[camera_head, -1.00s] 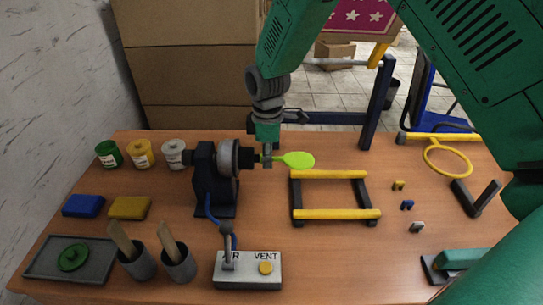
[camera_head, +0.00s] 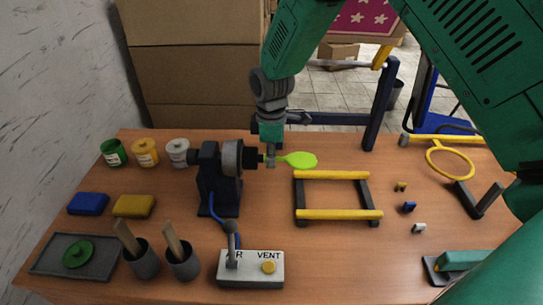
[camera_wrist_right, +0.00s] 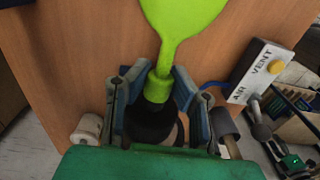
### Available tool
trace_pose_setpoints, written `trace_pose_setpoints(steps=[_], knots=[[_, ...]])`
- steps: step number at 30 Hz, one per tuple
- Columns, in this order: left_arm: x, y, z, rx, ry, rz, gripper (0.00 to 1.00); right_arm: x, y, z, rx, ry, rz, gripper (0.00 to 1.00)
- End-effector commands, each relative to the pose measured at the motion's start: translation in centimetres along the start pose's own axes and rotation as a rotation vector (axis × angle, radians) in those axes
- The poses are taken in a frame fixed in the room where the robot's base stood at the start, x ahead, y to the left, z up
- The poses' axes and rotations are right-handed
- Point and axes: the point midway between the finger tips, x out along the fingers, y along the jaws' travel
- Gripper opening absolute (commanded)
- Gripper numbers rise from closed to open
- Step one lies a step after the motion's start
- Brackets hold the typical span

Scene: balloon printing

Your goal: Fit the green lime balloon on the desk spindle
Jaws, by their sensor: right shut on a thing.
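The lime green balloon (camera_head: 298,160) lies level, its flat body pointing right and its neck toward the desk spindle (camera_head: 232,158). The spindle is a dark stand with a grey disc and a black nozzle. My right gripper (camera_head: 270,158) is shut on the balloon's neck, just right of the nozzle. In the right wrist view, the balloon's neck (camera_wrist_right: 162,80) meets the black nozzle (camera_wrist_right: 150,122) between the fingers (camera_wrist_right: 155,98). I cannot tell how far the neck goes over it. My left gripper is not in view.
A yellow-barred rack (camera_head: 335,214) stands right of the spindle, and the AIR/VENT box (camera_head: 250,277) in front. Paint pots (camera_head: 145,152), sponges (camera_head: 134,206) and brush cups (camera_head: 183,262) are on the left. A yellow ring (camera_head: 450,160) and several small clips (camera_head: 409,207) are on the right.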

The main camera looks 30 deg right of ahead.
Motion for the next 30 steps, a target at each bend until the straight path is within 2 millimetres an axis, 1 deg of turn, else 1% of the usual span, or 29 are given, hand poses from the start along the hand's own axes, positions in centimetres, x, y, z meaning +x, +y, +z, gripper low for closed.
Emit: trace_pose_setpoints(steps=[8, 21, 30], knots=[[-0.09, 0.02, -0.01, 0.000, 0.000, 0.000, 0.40, 0.10, 0.21, 0.26, 0.003, 0.003, -0.002, 0.08], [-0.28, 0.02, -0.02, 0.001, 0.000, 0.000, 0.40, -0.09, -0.11, -0.28, 0.000, -0.002, 0.001, 0.08], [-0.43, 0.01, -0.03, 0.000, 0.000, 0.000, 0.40, -0.01, 0.05, -0.04, 0.001, 0.001, 0.000, 0.08]])
